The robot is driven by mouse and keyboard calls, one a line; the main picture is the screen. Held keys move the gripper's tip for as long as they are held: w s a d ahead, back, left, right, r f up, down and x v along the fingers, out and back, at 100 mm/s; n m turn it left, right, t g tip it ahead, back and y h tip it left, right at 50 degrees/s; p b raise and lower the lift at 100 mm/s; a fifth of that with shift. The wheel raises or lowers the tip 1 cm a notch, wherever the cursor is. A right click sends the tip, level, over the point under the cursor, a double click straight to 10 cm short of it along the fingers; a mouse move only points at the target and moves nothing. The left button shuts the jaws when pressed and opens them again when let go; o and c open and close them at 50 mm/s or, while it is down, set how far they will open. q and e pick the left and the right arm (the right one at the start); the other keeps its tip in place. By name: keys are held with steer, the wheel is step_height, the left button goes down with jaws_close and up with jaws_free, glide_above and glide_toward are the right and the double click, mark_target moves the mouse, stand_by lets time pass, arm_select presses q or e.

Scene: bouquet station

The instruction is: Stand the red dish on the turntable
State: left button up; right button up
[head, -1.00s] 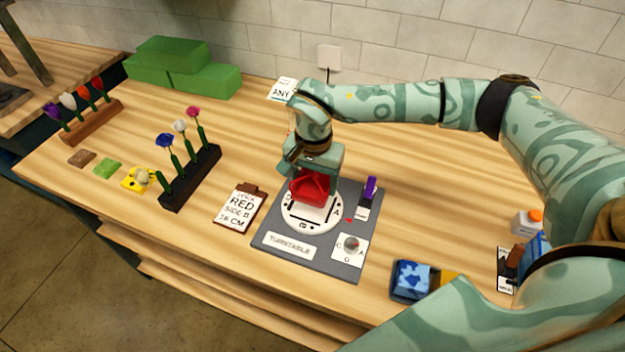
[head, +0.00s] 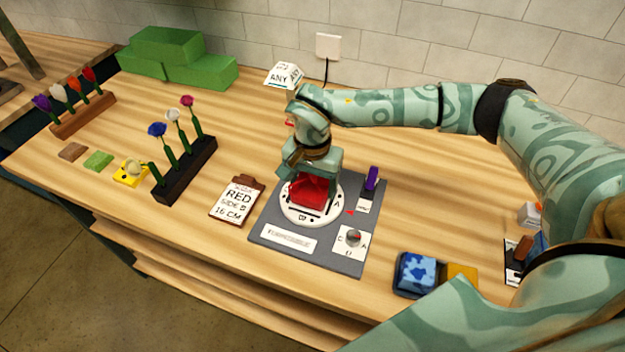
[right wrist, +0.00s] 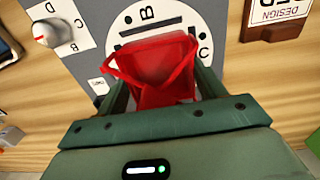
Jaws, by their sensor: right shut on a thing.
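The red dish (head: 309,190) is between the fingers of my right gripper (head: 312,184), over the white disc of the turntable (head: 294,216). In the right wrist view the dish (right wrist: 158,68) shows as an open red shape between both fingers, with the lettered disc (right wrist: 140,20) behind it. My right gripper (right wrist: 160,88) is shut on the dish. The dish looks low over the disc; I cannot tell whether its underside touches. The turntable sits on a grey base (head: 270,248) with a knob (head: 353,238) on a lettered plate. My left gripper is not in view.
A clipboard card reading RED, SIDE B, 16 CM (head: 237,203) lies left of the base. A purple clip (head: 372,179) stands on its right. Flower racks (head: 186,170) and green blocks (head: 180,60) are further left. A blue patterned box (head: 416,272) is at the front right.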

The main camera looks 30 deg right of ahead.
stand_by(0.6)
steer(key=shift+f, duration=0.1)
steer(key=o, duration=1.3)
steer(key=shift+o, duration=0.3)
steer(key=shift+r+p, duration=3.3)
steer(key=shift+r, duration=0.25)
steer(key=shift+f, duration=0.1)
